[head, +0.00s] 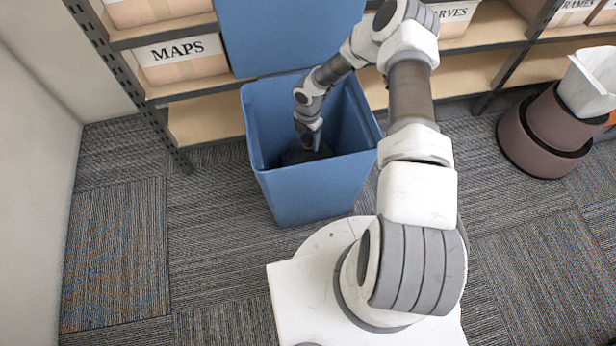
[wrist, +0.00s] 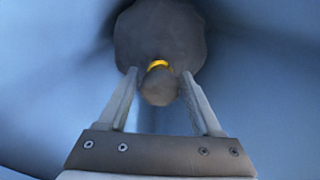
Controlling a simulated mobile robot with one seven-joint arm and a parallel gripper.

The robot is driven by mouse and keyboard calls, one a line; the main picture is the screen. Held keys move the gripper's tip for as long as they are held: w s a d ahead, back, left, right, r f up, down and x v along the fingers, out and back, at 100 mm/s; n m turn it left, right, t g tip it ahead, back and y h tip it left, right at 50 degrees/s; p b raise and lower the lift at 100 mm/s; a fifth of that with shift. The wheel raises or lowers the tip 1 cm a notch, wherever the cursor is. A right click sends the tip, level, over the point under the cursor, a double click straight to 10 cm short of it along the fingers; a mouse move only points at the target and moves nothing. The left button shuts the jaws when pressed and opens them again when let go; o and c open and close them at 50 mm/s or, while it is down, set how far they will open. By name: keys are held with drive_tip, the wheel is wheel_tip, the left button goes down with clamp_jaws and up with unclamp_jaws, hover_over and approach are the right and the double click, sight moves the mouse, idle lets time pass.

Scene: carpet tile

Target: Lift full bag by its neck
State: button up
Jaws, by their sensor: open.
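A blue bin (head: 315,190) stands open on the carpet with its lid raised at the back. A dark full bag (head: 296,156) sits inside it; most of it is hidden by the bin wall and my arm. In the wrist view the grey bag (wrist: 160,38) has a yellow tie (wrist: 159,65) around its neck (wrist: 159,88). My gripper (wrist: 159,76) is open, reaching down inside the bin, with one finger on each side of the neck. I cannot tell whether either finger touches it. In the head view my gripper (head: 311,146) is partly hidden.
Shelves (head: 210,122) with labelled boxes, one a MAPS box (head: 180,58), stand behind the bin. The carpet at left (head: 115,240) is clear.

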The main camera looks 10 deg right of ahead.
drive_tip(key=shift+f, duration=0.15)
drive_tip(key=shift+c, duration=0.3)
clamp_jaws()
idle(1.1)
